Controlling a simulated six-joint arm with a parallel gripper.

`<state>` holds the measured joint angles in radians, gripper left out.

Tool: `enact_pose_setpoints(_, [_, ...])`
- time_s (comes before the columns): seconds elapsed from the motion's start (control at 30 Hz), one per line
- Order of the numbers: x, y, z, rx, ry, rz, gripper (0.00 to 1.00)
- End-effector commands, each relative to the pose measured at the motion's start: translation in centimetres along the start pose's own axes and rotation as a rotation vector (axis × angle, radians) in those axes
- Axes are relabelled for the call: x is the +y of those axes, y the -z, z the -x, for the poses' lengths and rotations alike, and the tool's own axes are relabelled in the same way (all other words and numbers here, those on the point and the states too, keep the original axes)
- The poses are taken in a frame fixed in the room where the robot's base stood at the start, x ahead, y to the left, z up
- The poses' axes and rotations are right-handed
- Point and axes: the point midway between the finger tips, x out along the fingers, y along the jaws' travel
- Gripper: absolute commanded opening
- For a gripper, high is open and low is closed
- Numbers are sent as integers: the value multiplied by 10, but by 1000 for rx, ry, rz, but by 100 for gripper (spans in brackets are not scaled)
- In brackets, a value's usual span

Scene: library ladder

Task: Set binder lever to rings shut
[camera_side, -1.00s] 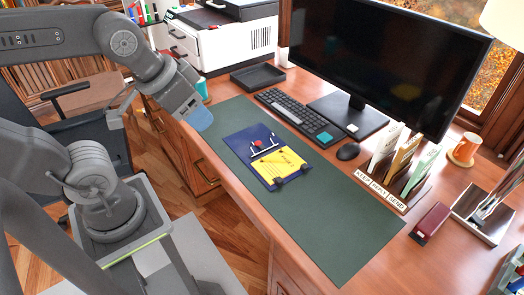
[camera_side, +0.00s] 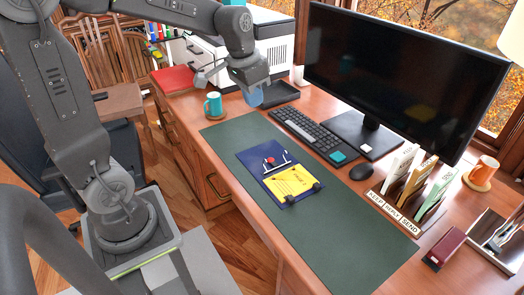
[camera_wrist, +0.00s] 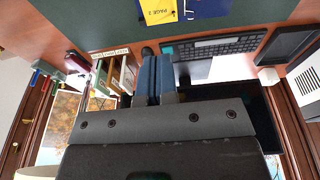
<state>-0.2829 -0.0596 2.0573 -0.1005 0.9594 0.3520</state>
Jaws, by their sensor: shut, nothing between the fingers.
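The blue binder (camera_side: 278,172) lies open on the green desk mat, with a yellow page sheet (camera_side: 290,182) on its near part. Its metal ring mechanism and a lever with a red knob (camera_side: 269,161) show near the middle of the binder. Whether the rings are open or shut is too small to tell. In the wrist view the binder (camera_wrist: 205,8) and yellow sheet (camera_wrist: 158,10) are cut off at the top edge. My gripper (camera_side: 254,97) is high above the back of the desk, well away from the binder. Its blue fingers (camera_wrist: 155,62) are together and empty.
The green mat (camera_side: 340,235) is clear around the binder. A keyboard (camera_side: 308,132), mouse (camera_side: 361,171) and monitor (camera_side: 400,80) stand behind it. A letter sorter (camera_side: 408,190) is to the right. A teal mug (camera_side: 213,104) and black tray (camera_side: 279,92) are at the back left.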

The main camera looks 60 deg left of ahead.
Motion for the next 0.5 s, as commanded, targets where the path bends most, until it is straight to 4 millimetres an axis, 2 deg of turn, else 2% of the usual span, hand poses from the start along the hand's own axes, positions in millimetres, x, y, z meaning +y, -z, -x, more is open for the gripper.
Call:
enact_pose_setpoints(0.03, [-14,10,-12,-28,-10,7,0])
enact_pose_setpoints(0.2, [-55,34,-50,-95,-53,9,0])
enact_pose_setpoints(0.33, [-89,46,-84,-138,-93,13,0])
enact_pose_setpoints(0.5, [-126,52,-125,-178,-140,16,0])
